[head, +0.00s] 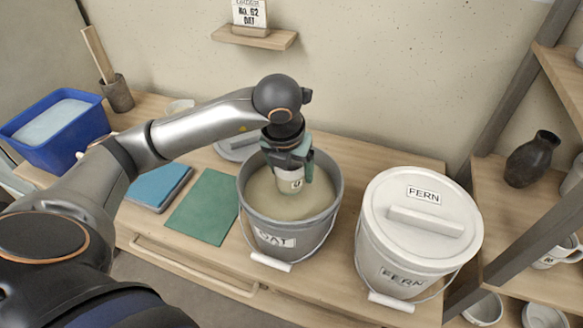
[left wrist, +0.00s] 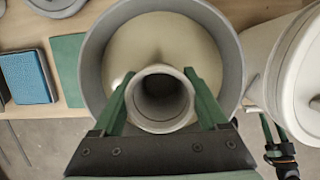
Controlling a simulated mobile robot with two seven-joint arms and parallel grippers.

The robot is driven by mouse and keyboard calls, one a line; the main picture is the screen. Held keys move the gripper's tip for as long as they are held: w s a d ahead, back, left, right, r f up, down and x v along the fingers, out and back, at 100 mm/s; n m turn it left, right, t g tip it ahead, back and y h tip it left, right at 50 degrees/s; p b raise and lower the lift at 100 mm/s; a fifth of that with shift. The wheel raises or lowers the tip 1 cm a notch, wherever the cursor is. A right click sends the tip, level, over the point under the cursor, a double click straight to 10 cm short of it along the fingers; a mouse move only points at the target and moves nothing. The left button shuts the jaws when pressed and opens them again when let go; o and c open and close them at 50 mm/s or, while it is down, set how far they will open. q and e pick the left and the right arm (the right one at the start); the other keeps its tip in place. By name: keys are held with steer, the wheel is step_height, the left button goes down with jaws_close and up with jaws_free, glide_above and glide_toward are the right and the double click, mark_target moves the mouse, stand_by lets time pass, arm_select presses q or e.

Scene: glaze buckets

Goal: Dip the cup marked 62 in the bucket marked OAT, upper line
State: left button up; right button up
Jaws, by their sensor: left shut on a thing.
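My left gripper (head: 288,160) is shut on a pale cup (head: 290,183) with a small dark mark, too small to read. It holds the cup mouth up inside the grey bucket (head: 276,233) labelled OAT, above or at the beige glaze (head: 266,200). I cannot tell whether the cup's base touches the glaze. In the left wrist view the green fingers grip both sides of the cup (left wrist: 160,125), over the glaze (left wrist: 120,60). No upper line shows on the bucket. My right gripper (left wrist: 275,140) shows small at the right of the left wrist view; its jaws are unclear.
A lidded white bucket (head: 380,245) marked FERN stands close at right. A card (head: 249,13) reading No. 62 OAT stands on a wall shelf. A green mat (head: 203,207), blue pad (head: 160,187) and blue tub (head: 62,147) are at left. Shelving is at right.

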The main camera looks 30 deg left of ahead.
steer(key=shift+s+a+f+g, duration=0.3)
steer(key=shift+s+f, duration=0.25)
steer(key=shift+s, duration=0.05)
arm_select(q)
step_height(320, 180, up, 8)
steer(key=p, duration=0.5)
arm_select(e)
steer(key=r, duration=0.5)
steer(key=shift+w+d+r, duration=0.2)
steer(key=shift+w+r, duration=0.1)
steer(key=shift+r, duration=0.1)
arm_select(q)
steer(key=shift+f, duration=0.15)
